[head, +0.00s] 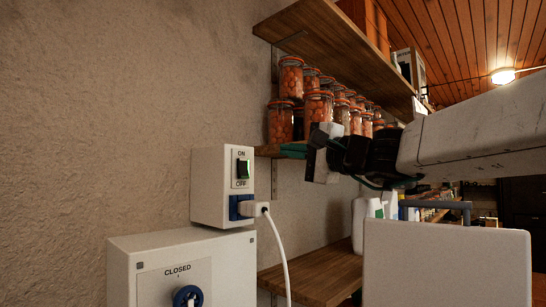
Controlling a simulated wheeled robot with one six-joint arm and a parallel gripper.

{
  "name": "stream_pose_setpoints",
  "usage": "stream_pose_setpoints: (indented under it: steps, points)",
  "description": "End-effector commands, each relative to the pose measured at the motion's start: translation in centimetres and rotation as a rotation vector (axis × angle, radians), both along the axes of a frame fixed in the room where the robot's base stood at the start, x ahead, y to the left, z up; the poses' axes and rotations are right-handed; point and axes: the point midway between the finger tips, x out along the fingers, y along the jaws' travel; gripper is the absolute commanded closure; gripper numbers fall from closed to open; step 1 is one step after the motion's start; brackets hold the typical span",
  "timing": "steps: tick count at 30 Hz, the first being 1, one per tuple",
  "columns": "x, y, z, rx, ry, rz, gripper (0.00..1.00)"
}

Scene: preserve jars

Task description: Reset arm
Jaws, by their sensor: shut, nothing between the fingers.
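My gripper (293,150) is in the middle of the head view, at the end of my white arm, which reaches in from the right. Its dark and teal fingers point left and look closed, with nothing held between them. It is at the height of the middle shelf (264,151), in front of the jars, and covers part of that shelf. I cannot tell whether the fingertips touch the shelf edge. Several glass preserve jars (281,122) with orange contents and red lids stand upright on the shelf, some stacked.
An upper shelf (330,28) overhangs the jars. At left, a switch box (209,185) with a plugged white cable (283,250) stands on a grey cabinet (125,265) marked CLOSED. A lower shelf (310,277) has bare wood in front, with white bottles (358,225) behind.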

Motion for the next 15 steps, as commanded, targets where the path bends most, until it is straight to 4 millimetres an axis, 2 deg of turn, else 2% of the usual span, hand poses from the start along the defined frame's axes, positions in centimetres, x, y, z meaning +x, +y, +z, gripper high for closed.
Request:
stream_pose_setpoints:
  steps: [6,15]
  points:
    - [-1.16,-1.39,0.28,0.0,0.0,0.0,1.0]
    - [-1.22,-1.47,0.28,0.0,0.0,0.0,1.0]
